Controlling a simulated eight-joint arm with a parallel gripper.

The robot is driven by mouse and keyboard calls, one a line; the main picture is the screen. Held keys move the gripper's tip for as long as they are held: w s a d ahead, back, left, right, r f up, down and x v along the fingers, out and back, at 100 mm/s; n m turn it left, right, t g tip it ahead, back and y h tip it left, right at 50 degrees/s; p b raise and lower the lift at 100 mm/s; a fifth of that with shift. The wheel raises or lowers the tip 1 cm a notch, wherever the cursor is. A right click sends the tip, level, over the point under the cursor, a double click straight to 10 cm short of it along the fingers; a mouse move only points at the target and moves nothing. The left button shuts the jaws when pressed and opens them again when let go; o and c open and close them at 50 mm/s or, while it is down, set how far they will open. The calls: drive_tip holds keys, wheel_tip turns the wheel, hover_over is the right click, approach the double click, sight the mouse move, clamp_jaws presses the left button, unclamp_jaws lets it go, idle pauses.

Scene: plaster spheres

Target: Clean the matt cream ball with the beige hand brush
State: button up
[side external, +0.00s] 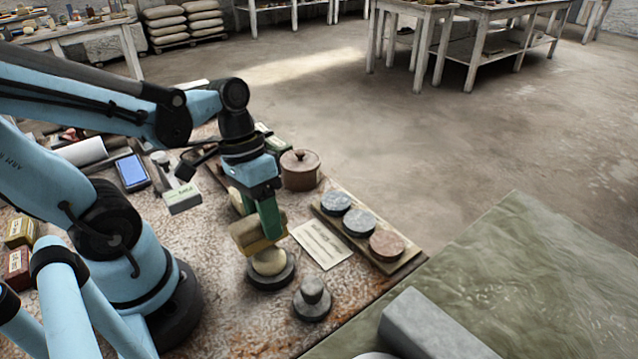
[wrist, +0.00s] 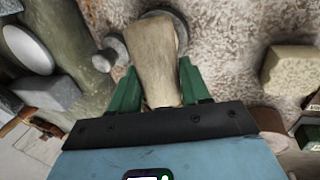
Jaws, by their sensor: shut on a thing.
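My gripper (side external: 267,216), with green fingers, points down over the worktable and is shut on the beige hand brush (side external: 257,234). In the wrist view the brush (wrist: 155,58) lies between the two green fingers (wrist: 160,88). The matt cream ball (side external: 268,262) sits on a dark round stand (side external: 271,281) directly under the brush. The brush's underside appears to meet the top of the ball; exact contact is hard to tell. In the wrist view the brush hides the ball.
A grey knob on a round base (side external: 312,298) stands close in front of the ball. A wooden board (side external: 409,262) with several round discs lies to the right, beside a paper card (side external: 321,245). A brown lidded pot (side external: 300,171) stands behind. A grey block (side external: 430,328) is at front right.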

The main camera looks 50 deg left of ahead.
drive_tip(key=shift+d+f, duration=0.15)
drive_tip(key=shift+f, duration=0.2)
drive_tip(key=shift+s, duration=1.1)
drive_tip(key=shift+w, duration=0.1)
drive_tip(key=shift+w, duration=2.1)
drive_tip(key=shift+s, duration=2.2)
drive_tip(key=shift+w, duration=0.1)
